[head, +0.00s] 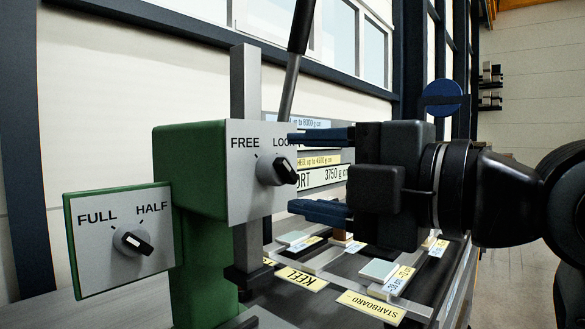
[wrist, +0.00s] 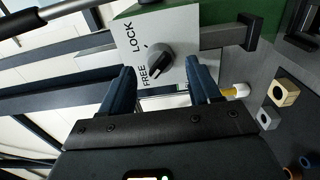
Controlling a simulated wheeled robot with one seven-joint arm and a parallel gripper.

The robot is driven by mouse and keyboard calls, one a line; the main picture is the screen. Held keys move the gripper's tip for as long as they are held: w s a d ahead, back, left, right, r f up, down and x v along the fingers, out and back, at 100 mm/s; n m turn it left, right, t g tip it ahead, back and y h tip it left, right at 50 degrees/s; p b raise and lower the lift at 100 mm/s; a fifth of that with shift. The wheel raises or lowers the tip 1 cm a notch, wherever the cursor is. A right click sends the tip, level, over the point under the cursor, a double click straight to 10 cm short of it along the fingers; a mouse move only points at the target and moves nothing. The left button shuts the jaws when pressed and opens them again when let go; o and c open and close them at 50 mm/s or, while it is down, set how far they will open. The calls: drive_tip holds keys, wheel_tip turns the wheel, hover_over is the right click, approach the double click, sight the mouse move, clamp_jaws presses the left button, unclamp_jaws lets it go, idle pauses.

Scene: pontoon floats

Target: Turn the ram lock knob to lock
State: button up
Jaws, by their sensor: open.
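The ram lock knob (head: 276,170) is a dark round knob with a raised bar. It sits on a grey panel (head: 243,199) marked FREE and LOCK, on a green housing (head: 188,160). Its bar slants from upper left to lower right in the head view, seemingly lined up with FREE. In the wrist view the knob (wrist: 161,62) shows just beyond and between my fingertips. My gripper (head: 291,172) is open, to the right of the panel, one blue finger above knob height and one below. The fingers look empty; I cannot tell whether the tips touch the knob.
A second knob (head: 133,241), on a plate marked FULL and HALF, stands at lower left. A grey upright bar (head: 245,80) and a dark lever (head: 300,30) rise behind the panel. Labelled blocks and KEEL and STARBOARD strips (head: 372,306) lie on a bench below my gripper.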

sight(279, 170)
drive_tip(key=shift+x, duration=1.4)
drive_tip(key=shift+c, duration=0.3)
drive_tip(key=c, duration=1)
